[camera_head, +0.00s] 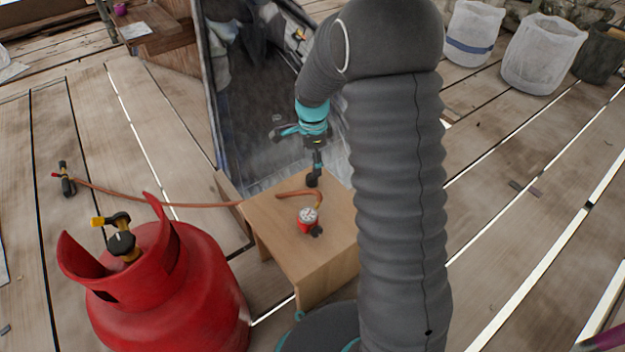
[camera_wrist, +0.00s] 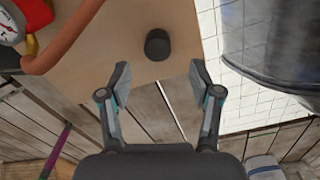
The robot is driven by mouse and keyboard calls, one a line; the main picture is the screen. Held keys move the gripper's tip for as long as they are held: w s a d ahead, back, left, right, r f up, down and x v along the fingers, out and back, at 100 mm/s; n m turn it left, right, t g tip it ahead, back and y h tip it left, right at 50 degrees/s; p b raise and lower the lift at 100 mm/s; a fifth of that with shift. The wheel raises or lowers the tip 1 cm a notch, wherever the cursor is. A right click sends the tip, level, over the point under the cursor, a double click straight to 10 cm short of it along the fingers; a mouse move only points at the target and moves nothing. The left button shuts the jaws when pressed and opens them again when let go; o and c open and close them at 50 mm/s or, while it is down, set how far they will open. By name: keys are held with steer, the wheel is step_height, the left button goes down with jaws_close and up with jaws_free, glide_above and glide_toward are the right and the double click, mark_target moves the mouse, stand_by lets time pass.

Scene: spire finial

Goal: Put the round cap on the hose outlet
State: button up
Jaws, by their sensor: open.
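A dark round cap (camera_wrist: 158,44) stands on the wooden stand, just beyond my fingertips in the wrist view. In the head view it is the small black piece (camera_head: 312,180) below my gripper (camera_head: 317,158). My gripper (camera_wrist: 159,80) is open and empty, its fingers spread wider than the cap, with a gap between. An orange-brown hose (camera_wrist: 68,38) runs left of the cap to a red regulator with a white dial (camera_wrist: 10,22), also in the head view (camera_head: 307,219). I cannot tell which fitting is the hose outlet.
The wooden stand (camera_head: 275,235) has clear top around the cap. A red gas cylinder (camera_head: 170,290) with a brass valve stands at front left. The hose crosses the plank floor to a black fitting (camera_head: 66,180). A dark glossy panel (camera_head: 270,110) rises behind the stand.

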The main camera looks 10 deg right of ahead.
mark_target(311, 176)
steer(key=shift+f, duration=0.3)
steer(key=shift+s+a+f+b, duration=0.15)
steer(key=shift+f+b, duration=0.1)
steer(key=shift+f, duration=1.05)
steer(key=shift+w+a+f+b, duration=0.1)
steer(key=shift+f+b, duration=0.15)
steer(key=shift+f, duration=1.05)
steer(key=c, duration=1.2)
